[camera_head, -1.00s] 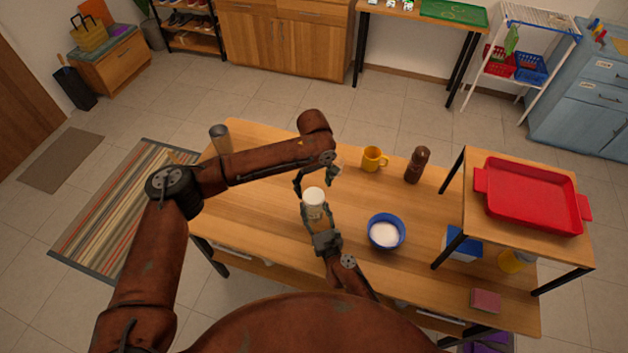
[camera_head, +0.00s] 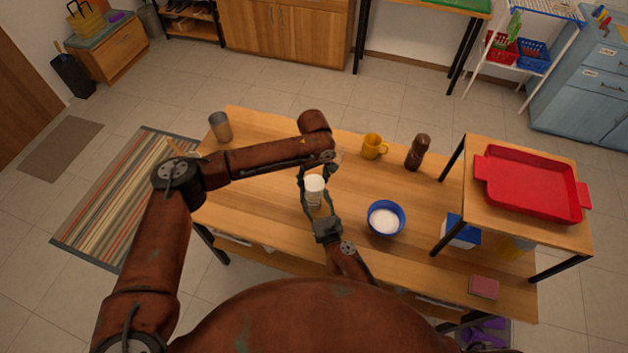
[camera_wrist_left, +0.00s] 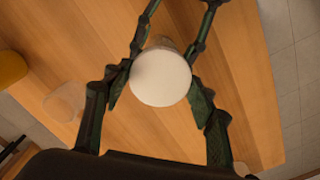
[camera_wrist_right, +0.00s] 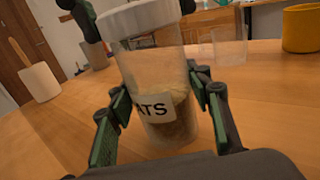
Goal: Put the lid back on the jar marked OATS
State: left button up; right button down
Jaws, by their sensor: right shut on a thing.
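The clear jar (camera_wrist_right: 160,115), with a label whose visible letters read "ATS", stands upright on the table with oats in its lower half. My right gripper (camera_wrist_right: 163,105) is shut on the jar's sides. The white round lid (camera_wrist_left: 160,78) sits at the jar's mouth; it also shows in the head view (camera_head: 315,183). I cannot tell whether it is fully seated. My left gripper (camera_wrist_left: 160,70) has a finger on each side of the lid, very close to its edge. Whether these fingers press on it is unclear.
A blue bowl of white powder (camera_head: 400,207) is right of the jar. A yellow mug (camera_head: 374,138) and a brown grinder (camera_head: 417,152) stand behind. A red tray (camera_head: 530,174) rests on a raised shelf at right. A grey-topped canister (camera_head: 220,127) is at far left.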

pick_arm(q)
jog(key=c, duration=0.7)
jog(key=shift+o, duration=0.2)
jog(key=m, duration=1.6)
jog(key=shift+m, duration=0.3)
jog(key=m, duration=0.5)
jog(key=shift+m, duration=0.4)
jog(key=m, duration=0.3)
jog(key=shift+f+m, duration=0.1)
jog(key=shift+m, duration=0.3)
jog(key=m, duration=0.3)
jog(key=shift+m, duration=0.4)
jog(key=m, duration=0.4)
jog(key=o, duration=1.4)
notch_tip(320, 180, up, 12)
